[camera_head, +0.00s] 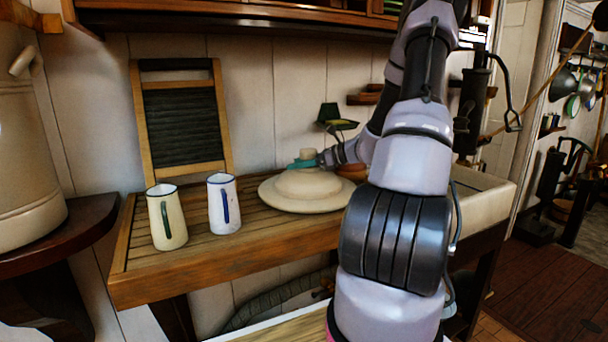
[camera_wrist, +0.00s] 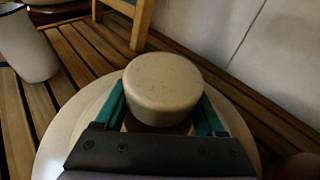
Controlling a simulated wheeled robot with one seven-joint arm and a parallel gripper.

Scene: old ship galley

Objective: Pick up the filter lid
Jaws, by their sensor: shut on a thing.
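The filter lid (camera_head: 306,190) is a wide, round, cream-coloured lid with a raised centre and a knob on top. In the head view it appears to rest on the slatted wooden counter; I cannot tell if there is a gap beneath it. My gripper (camera_head: 306,162) is at the knob, coming from the right. In the wrist view the knob (camera_wrist: 163,88) sits between the green fingers of my gripper (camera_wrist: 162,112), which are shut on it. The lid's brim (camera_wrist: 52,150) spreads out below the fingers. My gripper hides part of the lid.
Two white enamel jugs, one nearer (camera_head: 167,217) and one farther (camera_head: 224,204), stand left of the lid. A washboard (camera_head: 184,122) leans on the wall behind. A large cream container (camera_head: 28,150) stands far left. A pale sink (camera_head: 484,205) is at the right.

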